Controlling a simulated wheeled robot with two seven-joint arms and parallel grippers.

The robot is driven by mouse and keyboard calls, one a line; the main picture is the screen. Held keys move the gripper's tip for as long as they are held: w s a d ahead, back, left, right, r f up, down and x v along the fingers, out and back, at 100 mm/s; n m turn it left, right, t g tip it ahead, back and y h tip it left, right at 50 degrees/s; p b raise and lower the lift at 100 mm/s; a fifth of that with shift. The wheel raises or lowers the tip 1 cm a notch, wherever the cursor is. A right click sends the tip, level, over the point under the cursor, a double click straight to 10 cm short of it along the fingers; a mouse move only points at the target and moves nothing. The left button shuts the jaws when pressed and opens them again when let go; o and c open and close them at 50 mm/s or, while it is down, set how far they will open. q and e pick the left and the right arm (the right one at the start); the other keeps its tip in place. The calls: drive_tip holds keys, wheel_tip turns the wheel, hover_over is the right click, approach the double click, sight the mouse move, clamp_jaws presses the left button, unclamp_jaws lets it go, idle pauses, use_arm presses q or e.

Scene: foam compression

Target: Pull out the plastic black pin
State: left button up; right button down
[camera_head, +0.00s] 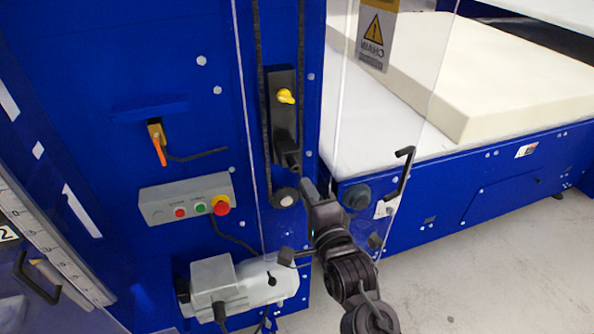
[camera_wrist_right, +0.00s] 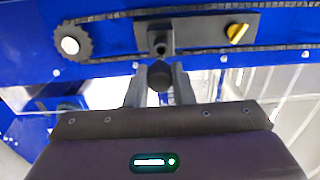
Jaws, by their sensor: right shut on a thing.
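The black plastic pin (camera_wrist_right: 159,76) shows in the right wrist view as a dark rounded knob between the two fingers. It sits just in front of a black plate (camera_wrist_right: 190,34) with a yellow knob (camera_wrist_right: 237,33). My right gripper (camera_wrist_right: 160,84) is shut on the pin, one finger on each side. In the head view the right gripper (camera_head: 301,178) reaches the lower end of the black plate (camera_head: 284,110). There the pin's end is partly hidden by the fingers. I cannot tell whether the pin is still seated in the plate. My left gripper is not in view.
A chain runs beside the plate to a round sprocket (camera_head: 285,197). A clear guard panel (camera_head: 385,90) with a black handle (camera_head: 402,170) stands right of my arm. A button box (camera_head: 187,199) and a motor (camera_head: 240,283) are at left. A foam block (camera_head: 500,75) lies behind.

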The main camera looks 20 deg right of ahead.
drive_tip(key=shift+s+d, duration=0.1)
drive_tip(key=shift+s, duration=1.85)
